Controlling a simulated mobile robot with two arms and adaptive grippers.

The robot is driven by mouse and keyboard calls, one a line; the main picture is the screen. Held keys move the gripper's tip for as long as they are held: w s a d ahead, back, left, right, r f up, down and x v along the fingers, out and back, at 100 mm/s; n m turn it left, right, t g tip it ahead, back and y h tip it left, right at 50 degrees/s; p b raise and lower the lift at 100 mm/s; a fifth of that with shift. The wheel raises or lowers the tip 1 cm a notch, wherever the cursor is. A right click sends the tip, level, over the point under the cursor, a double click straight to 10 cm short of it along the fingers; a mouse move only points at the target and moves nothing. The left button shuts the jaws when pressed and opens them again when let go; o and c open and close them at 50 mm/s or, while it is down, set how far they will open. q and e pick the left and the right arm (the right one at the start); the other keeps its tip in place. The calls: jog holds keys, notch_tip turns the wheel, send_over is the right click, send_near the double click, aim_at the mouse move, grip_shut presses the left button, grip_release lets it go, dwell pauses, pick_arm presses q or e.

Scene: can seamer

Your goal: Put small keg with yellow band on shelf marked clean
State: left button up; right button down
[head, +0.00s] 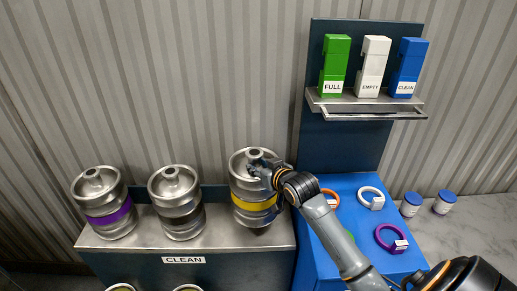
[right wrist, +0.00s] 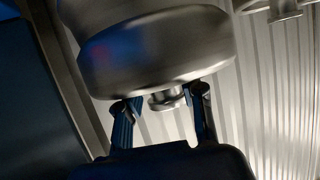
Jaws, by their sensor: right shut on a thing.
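The small keg with the yellow band (head: 254,200) is upright at the right end of the shelf marked CLEAN (head: 240,238). A dark shadow shows under it; I cannot tell whether its base touches the shelf. My right gripper (head: 262,165) is shut on this keg at its top. In the right wrist view the keg's metal body (right wrist: 155,50) fills the upper middle, with my fingers (right wrist: 163,100) on either side of its small neck. The CLEAN label (head: 184,260) is on the shelf's front. My left gripper is not in view.
A purple-banded keg (head: 104,205) and a dark-banded keg (head: 177,203) stand on the shelf to the left. More keg tops (head: 188,288) show below. A blue surface (head: 345,230) at right holds orange, white and purple rings. Tags FULL, EMPTY and CLEAN (head: 405,70) stand above.

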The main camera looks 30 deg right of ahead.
jog(key=shift+w+f+p, duration=0.1)
jog(key=shift+f+p, duration=0.35)
jog(key=shift+f, duration=2.65)
jog(key=c, duration=1.3)
grip_release()
jog(key=shift+f, duration=0.3)
jog(key=o, duration=0.4)
jog(key=shift+o, duration=0.4)
jog(key=shift+s+a+r, duration=0.1)
jog(key=shift+s, duration=0.1)
jog(key=d+b+v, duration=0.1)
jog(key=v, duration=1.1)
jog(key=shift+a+b, duration=0.4)
jog(key=shift+a, duration=0.05)
